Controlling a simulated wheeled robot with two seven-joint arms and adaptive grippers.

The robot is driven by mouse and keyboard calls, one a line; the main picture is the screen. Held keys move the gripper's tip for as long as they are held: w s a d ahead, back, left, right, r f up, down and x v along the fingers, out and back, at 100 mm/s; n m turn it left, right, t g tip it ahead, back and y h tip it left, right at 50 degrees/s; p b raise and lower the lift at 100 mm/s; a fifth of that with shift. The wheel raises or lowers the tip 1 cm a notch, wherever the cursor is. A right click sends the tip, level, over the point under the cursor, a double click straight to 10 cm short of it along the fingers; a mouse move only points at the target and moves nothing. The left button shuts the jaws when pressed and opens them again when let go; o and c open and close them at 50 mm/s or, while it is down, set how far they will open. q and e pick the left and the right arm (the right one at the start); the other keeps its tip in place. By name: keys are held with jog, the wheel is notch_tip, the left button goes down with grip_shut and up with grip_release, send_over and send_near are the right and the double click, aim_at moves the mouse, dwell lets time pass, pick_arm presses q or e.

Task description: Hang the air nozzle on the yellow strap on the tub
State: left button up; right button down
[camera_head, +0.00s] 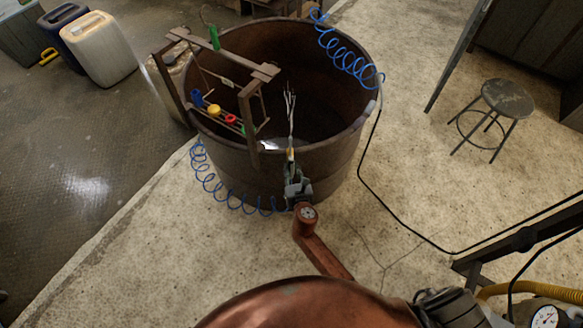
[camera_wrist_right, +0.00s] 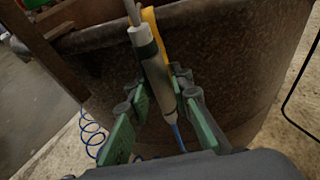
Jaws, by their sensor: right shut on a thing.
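The air nozzle (camera_wrist_right: 152,62), a pale and dark-green tube with a grey tip, stands nearly upright in the right wrist view. My right gripper (camera_wrist_right: 158,100) is shut on its lower part, with green-padded fingers either side. A blue hose runs down from the nozzle. The yellow strap (camera_wrist_right: 153,28) hangs over the rim of the brown tub (camera_wrist_right: 240,55), right behind the nozzle's upper part; whether they touch is unclear. In the head view my right gripper (camera_head: 293,180) is at the near side of the tub (camera_head: 330,165), and the strap is mostly hidden. My left gripper is not in view.
A rack (camera_head: 215,55) with coloured items stands across the tub's left side. A blue coiled hose (camera_head: 225,190) loops around the front left, another (camera_head: 345,55) hangs at the back right. A black cable (camera_head: 385,210) lies on the right. A stool (camera_head: 505,100) stands farther right.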

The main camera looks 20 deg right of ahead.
jog(key=c, duration=1.7)
grip_release()
jog(key=shift+o, duration=0.2)
jog(key=shift+s, duration=0.15)
